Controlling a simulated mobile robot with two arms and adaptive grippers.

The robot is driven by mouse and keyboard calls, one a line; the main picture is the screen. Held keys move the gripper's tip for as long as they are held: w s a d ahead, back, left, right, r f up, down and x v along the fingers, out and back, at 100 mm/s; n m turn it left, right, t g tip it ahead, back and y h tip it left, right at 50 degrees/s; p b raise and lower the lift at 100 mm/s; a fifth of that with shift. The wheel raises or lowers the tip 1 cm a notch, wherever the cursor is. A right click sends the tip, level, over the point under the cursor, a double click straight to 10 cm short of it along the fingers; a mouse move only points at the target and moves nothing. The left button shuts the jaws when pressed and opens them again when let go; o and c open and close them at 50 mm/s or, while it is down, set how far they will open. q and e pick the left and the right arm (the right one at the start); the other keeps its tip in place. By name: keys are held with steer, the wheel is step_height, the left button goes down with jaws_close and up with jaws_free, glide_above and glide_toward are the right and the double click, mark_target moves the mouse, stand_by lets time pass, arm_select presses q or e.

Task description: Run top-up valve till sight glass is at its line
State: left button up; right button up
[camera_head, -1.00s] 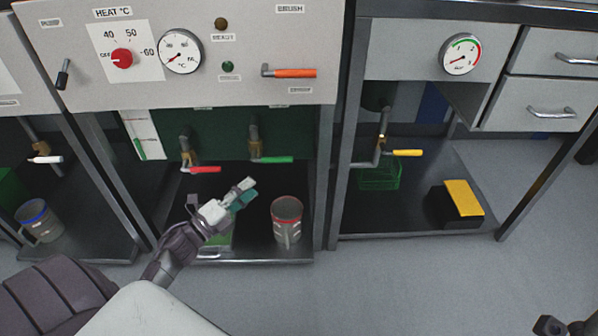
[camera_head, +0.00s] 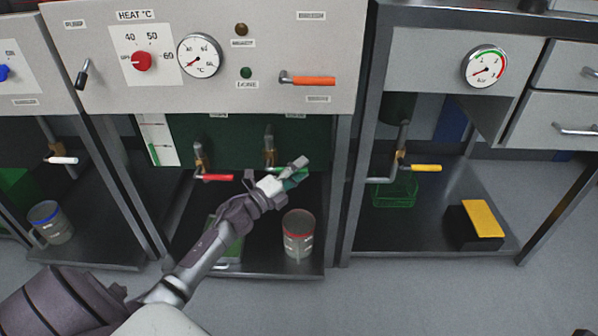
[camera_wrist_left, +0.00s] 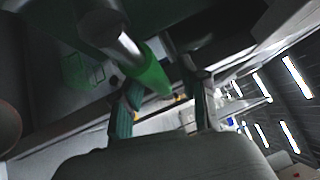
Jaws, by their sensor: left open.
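A sight glass (camera_head: 157,140) with a white scale and a short green column low in it is left of the green panel. Two valves hang below: one with a red lever (camera_head: 213,178), one with a green lever (camera_head: 284,169). Their labels are not readable, so I cannot tell which is the top-up valve. My left gripper (camera_head: 296,172) is open at the green lever, partly covering it. In the left wrist view the green lever (camera_wrist_left: 150,72) reaches between the two fingers (camera_wrist_left: 165,108); I cannot tell whether they touch it. My right gripper is not in view.
A red-rimmed cup (camera_head: 298,238) stands on the shelf below the valves. Above are a red heat knob (camera_head: 142,61), a gauge (camera_head: 199,56) and an orange lever (camera_head: 308,81). A yellow-lever valve (camera_head: 426,168) and a yellow-topped block (camera_head: 482,220) are at right.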

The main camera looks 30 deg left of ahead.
arm_select(q)
jaws_close()
stand_by(0.5)
